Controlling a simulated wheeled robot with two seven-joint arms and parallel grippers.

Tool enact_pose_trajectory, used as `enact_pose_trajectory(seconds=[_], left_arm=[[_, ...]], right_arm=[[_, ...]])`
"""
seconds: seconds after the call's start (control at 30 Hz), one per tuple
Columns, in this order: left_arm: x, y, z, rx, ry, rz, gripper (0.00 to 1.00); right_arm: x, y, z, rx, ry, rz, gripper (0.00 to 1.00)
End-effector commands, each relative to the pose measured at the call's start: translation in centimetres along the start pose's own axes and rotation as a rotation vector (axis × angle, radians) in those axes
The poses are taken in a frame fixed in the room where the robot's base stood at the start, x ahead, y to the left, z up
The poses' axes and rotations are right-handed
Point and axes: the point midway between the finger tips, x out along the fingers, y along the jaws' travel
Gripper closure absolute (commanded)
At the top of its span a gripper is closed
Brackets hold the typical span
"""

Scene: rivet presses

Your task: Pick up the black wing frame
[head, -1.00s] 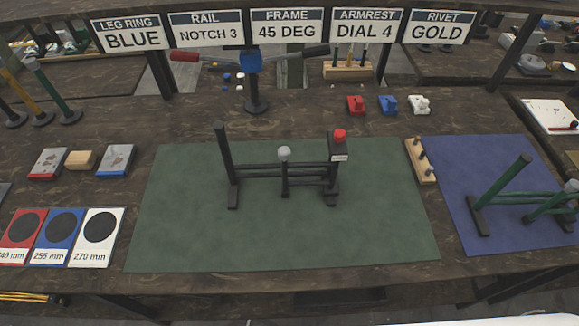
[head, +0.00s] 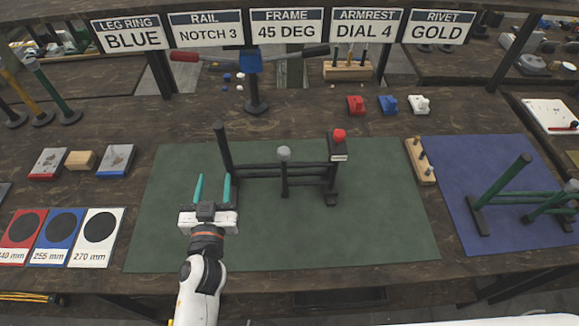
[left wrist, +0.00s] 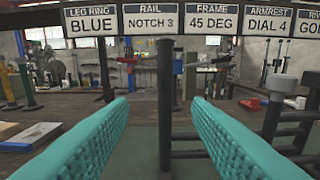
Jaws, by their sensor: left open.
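The black wing frame (head: 255,171) stands on the green mat (head: 300,245). It has a tall post at its left end, a short post with a grey knob (head: 284,153) in the middle, and a red knob (head: 339,135) on its right end. My left gripper (head: 213,188) is open at the frame's left end, its teal fingers pointing toward the frame. In the left wrist view the frame's tall black post (left wrist: 165,115) stands beyond and between the two open fingers. The post's foot is hidden from the head view by my gripper. My right gripper does not show.
A green frame (head: 500,195) stands on a blue mat (head: 460,225) at the right. A wooden peg block (head: 420,161) sits between the mats. Red, blue and white disc cards (head: 62,237) lie at the left. Signs (head: 287,27) hang at the back. The green mat's front is clear.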

Motion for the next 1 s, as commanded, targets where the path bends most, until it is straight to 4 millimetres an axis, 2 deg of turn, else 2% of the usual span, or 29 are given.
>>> enact_pose_trajectory(seconds=[0.33,0.57,0.83,1.0], left_arm=[[5.2,-0.5,0.5,-0.010,-0.009,-0.006,0.55],[6.9,-0.5,0.4,-0.011,-0.007,-0.005,0.55],[10.6,-0.9,0.5,-0.009,-0.008,-0.004,0.55],[11.8,-0.9,0.4,-0.011,-0.005,-0.003,0.55]], right_arm=[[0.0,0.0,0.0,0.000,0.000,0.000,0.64],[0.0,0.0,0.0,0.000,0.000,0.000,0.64],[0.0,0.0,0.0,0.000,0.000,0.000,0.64],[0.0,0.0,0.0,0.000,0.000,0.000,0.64]])
